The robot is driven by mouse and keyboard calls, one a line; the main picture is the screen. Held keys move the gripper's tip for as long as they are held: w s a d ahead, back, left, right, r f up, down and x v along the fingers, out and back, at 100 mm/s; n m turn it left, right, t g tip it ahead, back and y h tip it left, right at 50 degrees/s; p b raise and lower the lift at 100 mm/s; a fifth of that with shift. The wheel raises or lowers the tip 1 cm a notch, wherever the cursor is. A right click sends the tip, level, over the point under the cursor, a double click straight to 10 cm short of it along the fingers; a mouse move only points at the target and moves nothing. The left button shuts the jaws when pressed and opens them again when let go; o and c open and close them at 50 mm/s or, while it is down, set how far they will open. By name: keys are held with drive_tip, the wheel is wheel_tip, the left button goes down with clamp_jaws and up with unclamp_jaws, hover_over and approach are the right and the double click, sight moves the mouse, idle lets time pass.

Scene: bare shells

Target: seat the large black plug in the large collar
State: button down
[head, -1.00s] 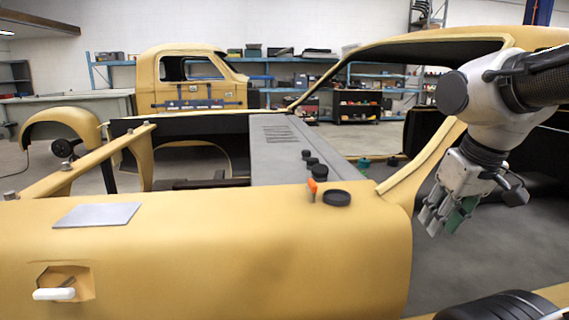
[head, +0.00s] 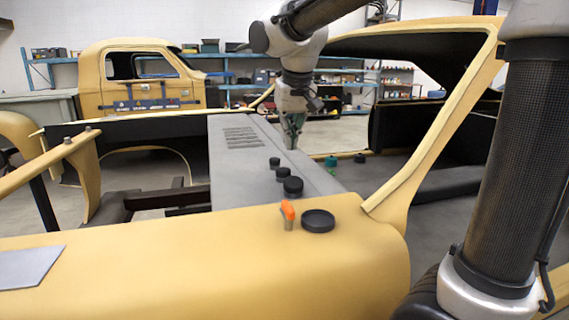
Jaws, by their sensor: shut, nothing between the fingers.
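Several round black pieces stand in a row on the grey panel, and the nearest and largest, which looks like the large black plug (head: 293,187), is near the panel's front end. A wide, low black round piece with a raised rim, which looks like the large collar (head: 318,221), sits on the yellow body beside the orange-handled tool. The plug and this piece are apart. My gripper (head: 292,143) points down beyond the row, by the far right edge of the panel. It is shut and holds nothing.
The orange-handled tool (head: 288,213) stands upright just left of the wide black piece. A teal piece (head: 331,161) and a small black piece (head: 360,158) lie right of the grey panel (head: 240,180). The slanted yellow pillar (head: 440,130) rises at right.

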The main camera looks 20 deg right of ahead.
sight(293, 186)
drive_tip(key=x, duration=1)
